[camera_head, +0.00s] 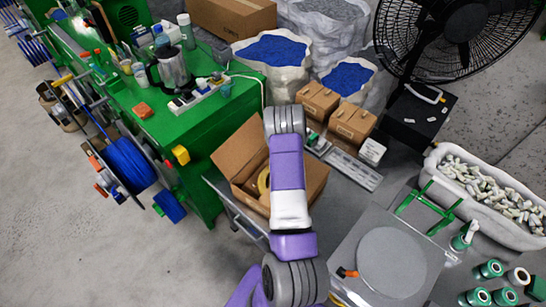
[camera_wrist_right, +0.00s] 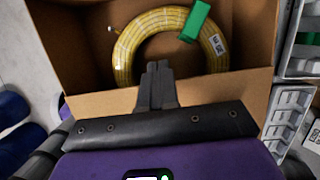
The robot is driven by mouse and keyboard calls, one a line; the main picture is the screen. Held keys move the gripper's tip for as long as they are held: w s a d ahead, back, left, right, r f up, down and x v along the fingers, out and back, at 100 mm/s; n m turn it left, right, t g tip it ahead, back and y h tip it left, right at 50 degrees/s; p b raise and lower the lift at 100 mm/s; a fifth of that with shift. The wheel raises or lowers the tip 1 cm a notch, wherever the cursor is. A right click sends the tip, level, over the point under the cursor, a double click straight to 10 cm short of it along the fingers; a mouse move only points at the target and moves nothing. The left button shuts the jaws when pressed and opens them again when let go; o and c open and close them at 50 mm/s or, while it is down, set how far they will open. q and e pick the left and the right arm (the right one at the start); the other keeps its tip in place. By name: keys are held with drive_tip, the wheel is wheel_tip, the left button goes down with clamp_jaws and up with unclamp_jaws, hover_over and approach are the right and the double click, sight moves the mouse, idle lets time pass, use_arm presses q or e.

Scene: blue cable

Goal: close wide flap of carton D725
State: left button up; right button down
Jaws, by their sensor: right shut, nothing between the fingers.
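The open cardboard carton (camera_head: 313,182) stands on a grey bench in the head view, below and partly behind my right arm. One flap (camera_head: 238,146) stands up and outward at its upper left. A yellow coil (camera_head: 263,182) lies inside; in the right wrist view the coil (camera_wrist_right: 133,40) carries a green tag (camera_wrist_right: 196,20) and a white label. My right gripper (camera_wrist_right: 158,70) is shut and empty. Its fingertips overlap the top edge of a wide near cardboard panel (camera_wrist_right: 225,93); I cannot tell if they touch it. My left gripper is not in view.
Small closed boxes (camera_head: 353,122) and a grey rail (camera_head: 352,168) lie beyond the carton. A green workbench (camera_head: 205,120) stands at left. A round grey plate (camera_head: 392,262) and a white tub (camera_head: 440,160) of small parts are at right.

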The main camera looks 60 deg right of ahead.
drive_tip(key=w+r+p, duration=0.2)
drive_tip(key=w+r, duration=0.5)
drive_tip(key=r, duration=0.3)
drive_tip(key=shift+d+r, duration=0.25)
drive_tip(key=shift+r, duration=0.1)
